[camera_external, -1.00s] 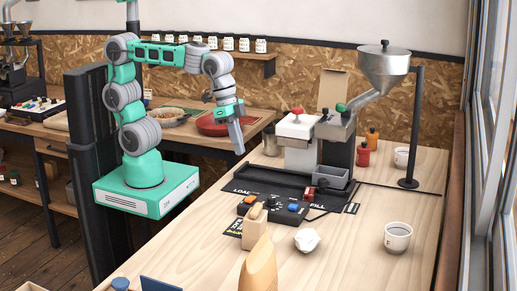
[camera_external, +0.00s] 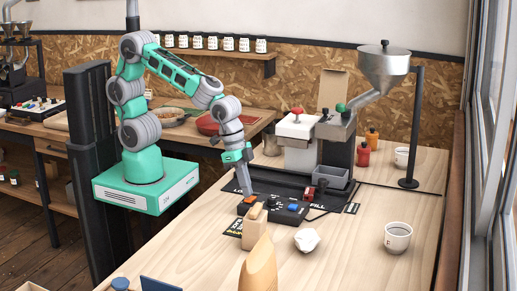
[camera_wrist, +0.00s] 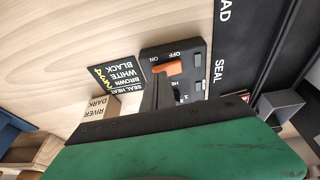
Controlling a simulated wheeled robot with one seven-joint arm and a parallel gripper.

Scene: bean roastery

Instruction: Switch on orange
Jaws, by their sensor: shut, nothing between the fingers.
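The orange rocker switch (camera_wrist: 170,67) sits on a black control box (camera_wrist: 190,47), with OFF and ON printed beside it in the wrist view. In the external view the orange switch (camera_external: 250,199) is at the left end of the box, partly hidden by my gripper (camera_external: 248,193). My gripper is shut and empty, pointing down at the switch. In the wrist view its fingertips (camera_wrist: 157,78) reach the ON side of the switch; I cannot tell whether they touch it. The rocker's tilt is not clear.
A small brown carton (camera_external: 253,232) stands close in front. The sealing machine (camera_external: 298,132) is behind. A white mug (camera_external: 397,238) is at the right.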

